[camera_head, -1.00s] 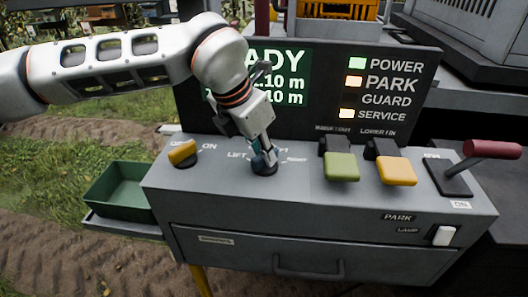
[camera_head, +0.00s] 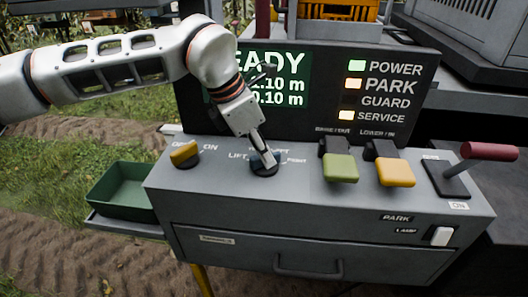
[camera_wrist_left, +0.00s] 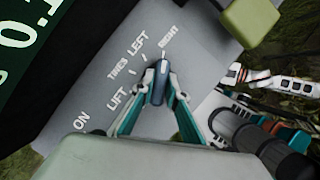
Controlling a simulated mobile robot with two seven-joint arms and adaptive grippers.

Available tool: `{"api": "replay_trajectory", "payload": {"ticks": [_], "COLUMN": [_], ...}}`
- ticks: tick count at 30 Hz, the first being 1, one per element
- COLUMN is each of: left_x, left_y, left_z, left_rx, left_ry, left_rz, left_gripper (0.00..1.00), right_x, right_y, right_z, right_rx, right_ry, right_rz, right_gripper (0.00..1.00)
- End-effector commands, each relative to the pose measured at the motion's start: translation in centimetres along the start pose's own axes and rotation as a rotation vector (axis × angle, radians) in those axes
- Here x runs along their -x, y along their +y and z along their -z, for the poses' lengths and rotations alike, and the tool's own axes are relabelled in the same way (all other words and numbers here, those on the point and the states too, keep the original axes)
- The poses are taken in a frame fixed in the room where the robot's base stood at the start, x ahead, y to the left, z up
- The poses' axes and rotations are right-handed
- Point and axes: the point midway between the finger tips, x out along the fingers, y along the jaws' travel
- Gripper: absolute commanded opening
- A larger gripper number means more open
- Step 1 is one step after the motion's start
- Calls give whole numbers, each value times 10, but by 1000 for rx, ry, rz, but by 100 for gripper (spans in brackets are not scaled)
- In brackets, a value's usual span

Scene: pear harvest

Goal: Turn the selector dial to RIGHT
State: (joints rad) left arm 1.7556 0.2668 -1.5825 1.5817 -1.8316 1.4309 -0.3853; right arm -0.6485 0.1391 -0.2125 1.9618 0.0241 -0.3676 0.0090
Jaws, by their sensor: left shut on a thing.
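The selector dial is a dark round knob (camera_head: 264,168) on the grey console top, with LIFT printed to its left and other labels around it. My left gripper (camera_head: 262,155) reaches down onto it, shut on its raised grip. In the left wrist view, the two teal-edged fingers (camera_wrist_left: 159,90) stand on either side of the dial's grey-blue grip (camera_wrist_left: 159,72). The grip's end points towards the tick by the RIGHT label (camera_wrist_left: 168,38), past LIFT and LEFT.
A yellow dial (camera_head: 184,153) sits left on the console (camera_head: 230,205). Green (camera_head: 341,168) and yellow (camera_head: 396,172) levers and a red-handled lever (camera_head: 489,151) stand to the right. The screen (camera_head: 272,80) rises behind. A green tray (camera_head: 124,190) is at the left.

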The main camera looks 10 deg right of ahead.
Motion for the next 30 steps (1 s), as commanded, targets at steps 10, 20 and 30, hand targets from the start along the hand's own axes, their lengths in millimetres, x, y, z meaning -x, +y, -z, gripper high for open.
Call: {"api": "replay_trajectory", "payload": {"ticks": [10,20,30], "left_x": [1,9,36], "left_y": [0,1,1], "left_z": [-1,-1,55], "left_rx": [-2,-2,1], "left_ry": [-2,-3,-3], "left_rz": [-2,-4,-3], "left_gripper": [31,31,31], "right_x": [0,0,0], "right_y": [0,1,0], "right_z": [0,-1,0], "right_rx": [0,4,1], "right_ry": [0,-2,-1], "right_rz": [0,-1,0], "right_gripper": [0,0,0]}}
